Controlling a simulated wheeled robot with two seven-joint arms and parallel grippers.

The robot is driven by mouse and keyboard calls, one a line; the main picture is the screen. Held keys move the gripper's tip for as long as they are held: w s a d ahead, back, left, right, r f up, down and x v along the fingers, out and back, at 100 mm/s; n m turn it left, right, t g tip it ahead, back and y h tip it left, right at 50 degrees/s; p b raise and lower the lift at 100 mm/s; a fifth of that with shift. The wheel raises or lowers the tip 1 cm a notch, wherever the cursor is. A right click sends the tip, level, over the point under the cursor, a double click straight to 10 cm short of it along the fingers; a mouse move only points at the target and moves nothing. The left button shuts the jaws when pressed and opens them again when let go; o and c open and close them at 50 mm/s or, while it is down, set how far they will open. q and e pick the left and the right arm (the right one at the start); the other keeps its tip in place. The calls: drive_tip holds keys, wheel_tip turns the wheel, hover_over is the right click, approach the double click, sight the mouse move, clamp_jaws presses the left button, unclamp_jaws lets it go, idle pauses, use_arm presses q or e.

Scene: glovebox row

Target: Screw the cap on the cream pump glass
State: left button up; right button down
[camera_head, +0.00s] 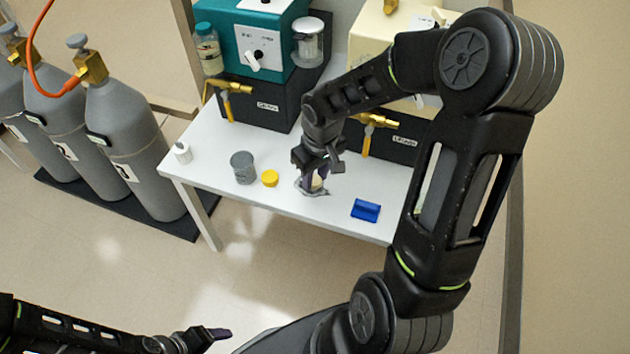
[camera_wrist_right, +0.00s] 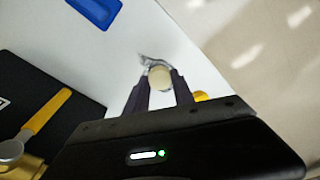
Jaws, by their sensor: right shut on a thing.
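My right gripper (camera_head: 317,172) points down over the white table. Its two dark fingers (camera_wrist_right: 160,90) are shut on a round cream-coloured piece (camera_wrist_right: 160,77), which looks like a cap. The piece (camera_head: 317,183) is just above or on a crumpled grey patch (camera_head: 313,191) on the table; I cannot tell whether they touch. The cream pump (camera_head: 375,37) stands at the back right, partly behind my right arm, and I cannot make out its glass. My left gripper (camera_head: 220,334) is low at the bottom left, away from the table; its jaw opening is unclear.
On the table (camera_head: 218,175) are a grey jar (camera_head: 243,168), a yellow cap (camera_head: 270,178), a small white bottle (camera_head: 182,153) and a blue block (camera_head: 366,210). A teal pump (camera_head: 250,35) with a side glass (camera_head: 308,42) stands behind. Grey gas cylinders (camera_head: 125,130) stand left.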

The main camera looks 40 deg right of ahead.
sight(315, 180)
wheel_tip(315, 180, up, 6)
drive_tip(key=shift+f+p, duration=0.1)
drive_tip(key=shift+p, duration=0.35)
